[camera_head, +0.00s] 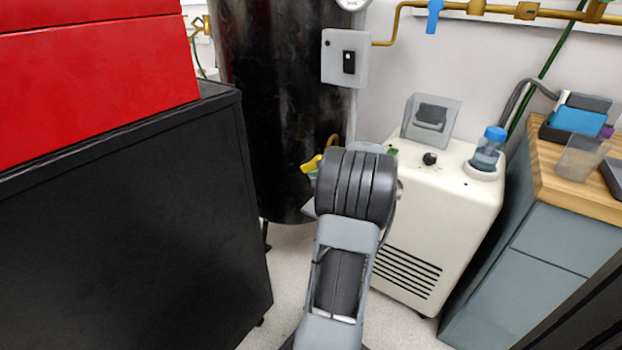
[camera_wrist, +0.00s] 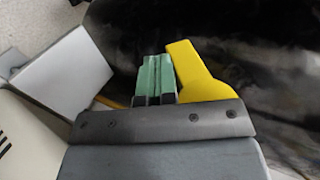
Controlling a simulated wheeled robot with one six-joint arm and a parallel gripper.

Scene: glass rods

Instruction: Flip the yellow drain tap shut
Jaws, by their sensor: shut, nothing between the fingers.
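The yellow drain tap handle (camera_head: 311,164) shows in the head view low on the front of the black tank, just left of my arm. In the head view my arm mostly hides the gripper.
The black tank (camera_head: 282,95) stands behind the tap. A white machine (camera_head: 440,205) is close to the right of my arm, and a black cabinet (camera_head: 120,240) stands left. A pale square plate (camera_wrist: 62,85) lies left of the fingers in the wrist view. A little floor (camera_head: 290,262) is clear.

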